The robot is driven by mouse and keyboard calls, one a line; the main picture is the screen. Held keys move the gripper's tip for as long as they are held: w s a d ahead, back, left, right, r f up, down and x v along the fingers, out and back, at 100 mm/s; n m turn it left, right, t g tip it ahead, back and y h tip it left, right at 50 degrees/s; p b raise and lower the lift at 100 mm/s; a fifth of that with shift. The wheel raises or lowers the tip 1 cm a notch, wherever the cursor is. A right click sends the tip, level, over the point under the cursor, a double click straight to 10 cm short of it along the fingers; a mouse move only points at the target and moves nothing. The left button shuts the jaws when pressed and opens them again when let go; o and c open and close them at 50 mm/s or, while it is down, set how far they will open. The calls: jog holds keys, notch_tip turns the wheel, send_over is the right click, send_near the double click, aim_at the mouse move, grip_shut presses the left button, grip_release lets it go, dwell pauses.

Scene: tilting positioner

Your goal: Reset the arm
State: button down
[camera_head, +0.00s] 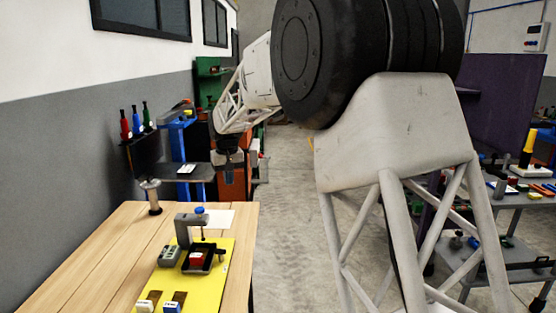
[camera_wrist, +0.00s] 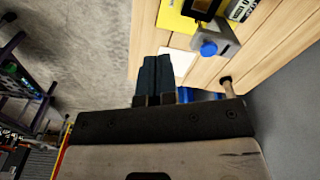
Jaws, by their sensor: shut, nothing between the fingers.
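My gripper (camera_head: 229,172) hangs from my arm beyond the far right corner of the wooden table, clear of the things on it. In the wrist view its two dark fingers (camera_wrist: 157,72) lie side by side, shut, with nothing seen between them. A grey frame with a blue knob (camera_head: 199,210) stands on a yellow mat (camera_head: 222,262) on the table. The knob also shows in the wrist view (camera_wrist: 208,48). A black tray (camera_head: 216,250) with a red block (camera_head: 196,259) sits by the frame.
A grey box with buttons (camera_head: 170,256) and two small labelled blocks, one white (camera_head: 146,304) and one blue (camera_head: 172,306), are on the mat. Bare floor (camera_head: 285,200) lies right of the table; a cluttered bench (camera_head: 520,205) stands farther right.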

jog(key=s+d+r+m+t, duration=0.1)
jog(key=s+d+r, duration=0.2)
jog(key=s+d, duration=0.9)
jog(key=s+d+r+m, duration=0.2)
jog(key=s+d+r, duration=0.2)
jog(key=s+d, duration=0.8)
jog(key=s+d+f, duration=0.3)
jog(key=s, duration=0.6)
jog(key=s+d+f+m, duration=0.1)
jog(key=s+d+f, duration=0.2)
jog(key=s, duration=0.7)
jog(key=s+d+f+m+t, duration=0.1)
jog(key=s+d+f, duration=0.2)
jog(key=s, duration=0.6)
jog(key=shift+s+d, duration=0.3)
jog(key=shift+d, duration=0.55)
jog(key=shift+f, duration=0.1)
